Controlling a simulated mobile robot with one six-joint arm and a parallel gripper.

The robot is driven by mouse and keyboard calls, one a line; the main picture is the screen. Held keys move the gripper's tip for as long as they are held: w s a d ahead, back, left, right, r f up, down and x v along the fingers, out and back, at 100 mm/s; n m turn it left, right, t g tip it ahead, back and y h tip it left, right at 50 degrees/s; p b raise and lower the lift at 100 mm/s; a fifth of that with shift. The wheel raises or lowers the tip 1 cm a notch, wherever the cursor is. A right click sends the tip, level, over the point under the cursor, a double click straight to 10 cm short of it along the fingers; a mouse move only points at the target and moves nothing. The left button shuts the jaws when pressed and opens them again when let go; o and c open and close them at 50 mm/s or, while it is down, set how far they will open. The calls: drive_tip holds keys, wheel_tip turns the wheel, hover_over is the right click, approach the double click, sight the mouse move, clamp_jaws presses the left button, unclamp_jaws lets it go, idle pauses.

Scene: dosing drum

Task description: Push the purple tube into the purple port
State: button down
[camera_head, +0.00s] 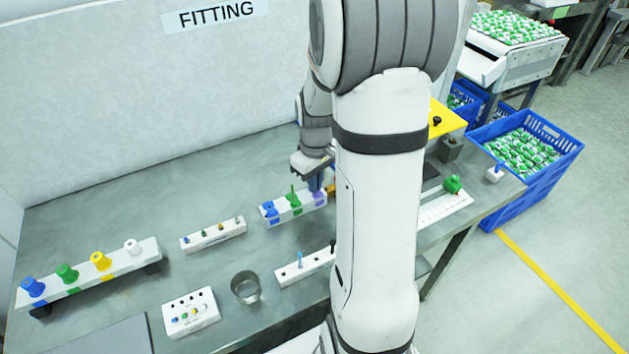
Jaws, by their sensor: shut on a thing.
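A white block (269,219) with blue, green and purple ports stands in the middle of the bench. The purple port (319,198) is at its right end. My gripper (316,178) points down just above this end and is shut on a bluish-purple piece, which appears to be the purple tube (316,184). The piece is small and partly hidden by the fingers, so I cannot tell whether it touches or sits in the port. A green piece (294,197) stands up from the green port, and a blue piece (269,209) sits at the left end.
A rail (128,263) with blue, green, yellow and white knobs stands at left. My arm hides the bench right of the ports. Blue crates (532,180) stand beyond the right edge.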

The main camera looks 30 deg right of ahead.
drive_tip(key=c, duration=1.5)
unclamp_jaws()
wheel_tip(320, 180, up, 8)
drive_tip(key=shift+f, duration=0.1)
drive_tip(key=s+a+r+m+t, duration=0.1)
drive_tip(key=s+a, duration=0.3)
drive_tip(key=s+a+r+m+t, duration=0.1)
drive_tip(key=s+a+r, duration=0.1)
drive_tip(key=s+a, duration=0.2)
drive_tip(key=s+a+r+m, duration=0.1)
drive_tip(key=s+a+r, duration=0.1)
drive_tip(key=s+a, duration=0.2)
drive_tip(key=shift+s+a+t, duration=0.1)
drive_tip(key=shift+s+t, duration=0.3)
drive_tip(key=shift+s, duration=0.65)
